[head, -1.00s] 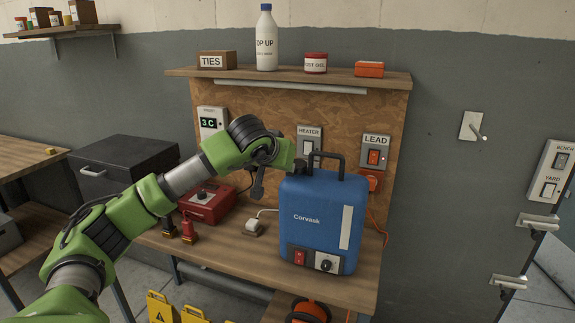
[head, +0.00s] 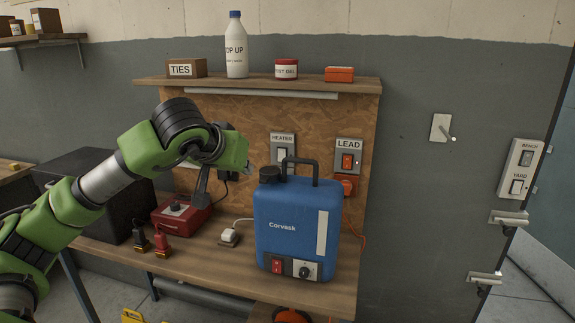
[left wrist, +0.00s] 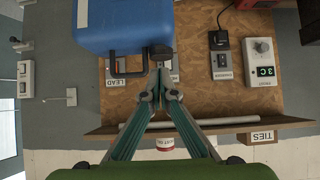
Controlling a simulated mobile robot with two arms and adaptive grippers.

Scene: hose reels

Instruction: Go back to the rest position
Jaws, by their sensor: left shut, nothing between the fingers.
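My left gripper (head: 248,168) is shut and empty, at the end of the green arm. In the head view it is mostly hidden behind the wrist, close to the upper left of the blue Corvask unit (head: 297,225). In the left wrist view its fingertips (left wrist: 159,75) meet in front of the unit's dark cap; the blue body (left wrist: 120,20) shows above them, upside down. I cannot tell whether the fingers touch the cap. The unit stands upright on the wooden bench (head: 200,265). My right gripper is not in view.
The LEAD switch (head: 348,160) and HEATER switch (head: 283,147) are on the board behind. A red charger box (head: 181,216) and a white plug (head: 229,236) are on the bench. A shelf (head: 260,85) with a bottle (head: 236,45) is above.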

